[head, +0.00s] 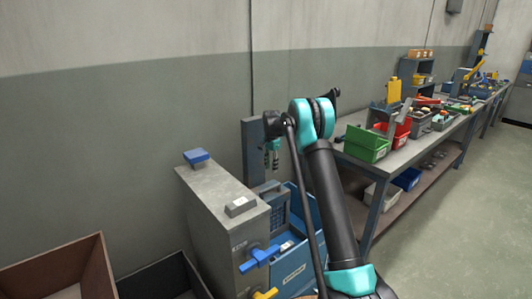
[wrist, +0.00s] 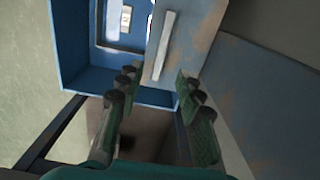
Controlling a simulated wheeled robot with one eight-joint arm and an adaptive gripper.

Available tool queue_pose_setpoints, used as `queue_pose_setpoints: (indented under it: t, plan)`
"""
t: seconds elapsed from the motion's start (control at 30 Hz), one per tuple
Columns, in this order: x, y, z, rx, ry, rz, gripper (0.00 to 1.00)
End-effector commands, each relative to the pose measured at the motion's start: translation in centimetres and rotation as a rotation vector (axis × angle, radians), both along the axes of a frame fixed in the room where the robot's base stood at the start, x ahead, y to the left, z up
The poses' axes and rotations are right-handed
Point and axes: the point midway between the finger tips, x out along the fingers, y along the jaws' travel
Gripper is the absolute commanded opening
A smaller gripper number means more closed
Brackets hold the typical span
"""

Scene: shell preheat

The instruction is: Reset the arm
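My gripper (head: 271,158) hangs fingers-down in the head view, in front of a grey upright post and above the blue equipment. In the wrist view my gripper (wrist: 158,82) has its two green-padded fingers spread well apart. Nothing is held between them. My arm, black with teal joints, is bent up and over in the middle of the head view and hides part of the bench behind it.
A grey cabinet (head: 222,205) with a blue valve handle (head: 259,256) and a yellow handle stands left of my arm. A blue open-topped box (wrist: 75,75) lies beyond my fingers. A workbench (head: 425,150) with green and red bins runs right. Open crates (head: 62,268) sit lower left. The right floor is clear.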

Motion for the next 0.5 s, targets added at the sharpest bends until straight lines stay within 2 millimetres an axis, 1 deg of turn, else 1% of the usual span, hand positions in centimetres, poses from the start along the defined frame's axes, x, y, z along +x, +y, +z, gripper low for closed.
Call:
queue_pose_setpoints:
  t: [0.17,0.3,0.37,0.47,0.5]
  plan:
    - [-3.3,-1.6,2.7,0.003,-0.031,0.078,0.36]
    - [-7.1,-3.3,5.0,0.003,-0.066,0.164,0.36]
    - [-9.0,-3.9,5.8,0.001,-0.080,0.201,0.36]
    - [-12.2,-5.0,7.0,-0.004,-0.106,0.265,0.36]
    - [-13.5,-5.4,7.4,-0.006,-0.115,0.289,0.36]
